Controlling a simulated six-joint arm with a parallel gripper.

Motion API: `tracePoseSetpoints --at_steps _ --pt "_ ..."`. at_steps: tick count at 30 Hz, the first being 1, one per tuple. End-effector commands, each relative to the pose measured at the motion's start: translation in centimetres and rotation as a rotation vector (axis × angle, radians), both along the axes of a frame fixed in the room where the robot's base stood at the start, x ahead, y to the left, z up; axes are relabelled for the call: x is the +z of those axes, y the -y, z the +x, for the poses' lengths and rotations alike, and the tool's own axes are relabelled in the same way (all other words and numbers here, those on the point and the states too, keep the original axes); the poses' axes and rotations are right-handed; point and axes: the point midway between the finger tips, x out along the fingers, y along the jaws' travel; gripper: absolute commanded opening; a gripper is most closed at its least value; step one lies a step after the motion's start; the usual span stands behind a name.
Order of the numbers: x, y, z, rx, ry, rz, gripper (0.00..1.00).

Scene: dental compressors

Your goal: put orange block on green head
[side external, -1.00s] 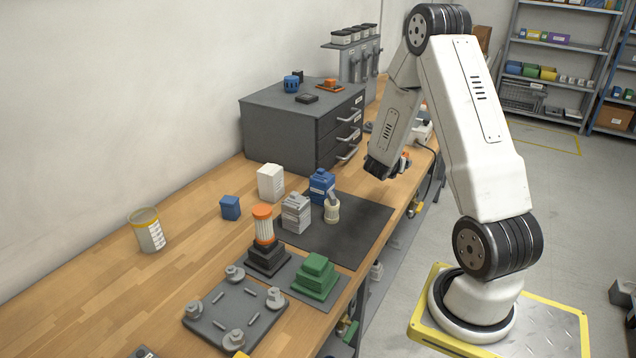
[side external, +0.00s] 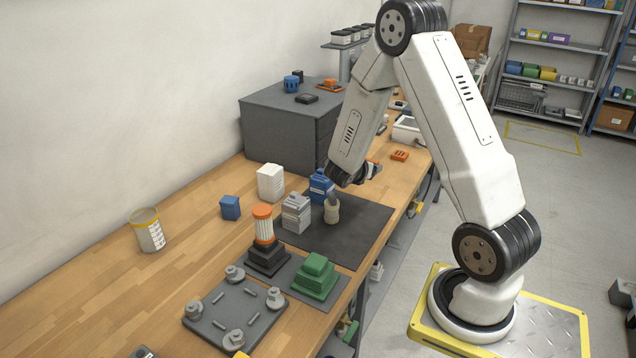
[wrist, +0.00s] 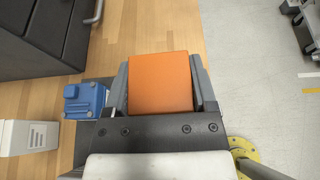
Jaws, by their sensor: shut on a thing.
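My gripper (wrist: 160,84) is shut on an orange block (wrist: 160,82), with one grey finger on each side of it. In the side view my gripper (side external: 368,172) is above the bench, past the far right part of the dark mat; the block is mostly hidden there. The green head (side external: 314,276) is a stepped green piece on a grey plate near the bench's front edge. It stands nearer the camera and to the lower left of my gripper. Nothing sits on its top.
A black stepped base with an orange-capped filter (side external: 264,232) stands beside the green head. A grey drawer cabinet (side external: 285,130) stands behind.

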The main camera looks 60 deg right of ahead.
Motion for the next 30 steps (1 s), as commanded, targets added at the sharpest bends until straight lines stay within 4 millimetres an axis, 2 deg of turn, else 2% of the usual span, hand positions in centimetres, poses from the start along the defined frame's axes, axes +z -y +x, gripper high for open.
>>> tracePoseSetpoints --at_steps 6,15,23,30 --pt "0.5 -5.0 1.8 0.004 -0.001 -0.001 0.04" --pt "0.9 -11.8 2.8 -0.001 0.0 0.0 0.04" --pt "1.3 -17.7 2.4 -0.004 -0.002 0.0 0.04" --pt "1.6 -22.8 1.2 -0.008 -0.001 -0.001 0.04"
